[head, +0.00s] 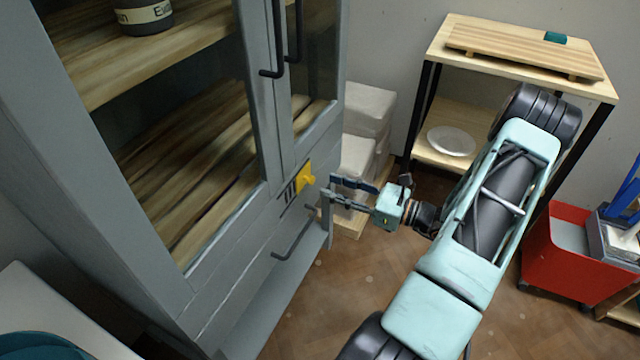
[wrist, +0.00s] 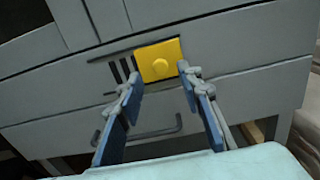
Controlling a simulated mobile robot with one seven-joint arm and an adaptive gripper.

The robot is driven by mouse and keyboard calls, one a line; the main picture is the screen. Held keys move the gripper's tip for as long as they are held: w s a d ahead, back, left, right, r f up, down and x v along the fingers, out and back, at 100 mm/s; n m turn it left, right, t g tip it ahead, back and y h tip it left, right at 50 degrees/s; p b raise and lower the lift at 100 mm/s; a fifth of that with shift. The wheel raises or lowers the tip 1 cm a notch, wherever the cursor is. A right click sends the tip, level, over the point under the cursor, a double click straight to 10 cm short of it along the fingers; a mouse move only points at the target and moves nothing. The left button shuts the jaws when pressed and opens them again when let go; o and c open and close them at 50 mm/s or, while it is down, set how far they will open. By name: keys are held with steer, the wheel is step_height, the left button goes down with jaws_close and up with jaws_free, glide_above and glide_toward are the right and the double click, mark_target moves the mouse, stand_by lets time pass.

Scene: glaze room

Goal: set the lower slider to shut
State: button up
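The slider (head: 305,179) is a yellow plate with a round knob, on the front of the grey cabinet (head: 235,235) below its glass doors. In the wrist view the yellow slider (wrist: 159,61) sits at the right of several dark vent slots (wrist: 121,72). My gripper (head: 330,190) is open in front of the slider, its two blue fingers apart. In the wrist view the fingers of my gripper (wrist: 157,75) show on either side of the yellow plate, with nothing held between them. I cannot tell whether a fingertip touches the plate.
A dark drawer handle (head: 292,240) sticks out below the slider, and black door handles (head: 272,60) hang above it. White sacks (head: 362,125) stand right of the cabinet. A wooden shelf unit (head: 520,50) and a red cart (head: 565,250) are at the right.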

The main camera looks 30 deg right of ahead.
mark_target(314, 180)
steer(key=shift+x, duration=2.15)
steer(key=shift+c, duration=0.5)
jaws_close()
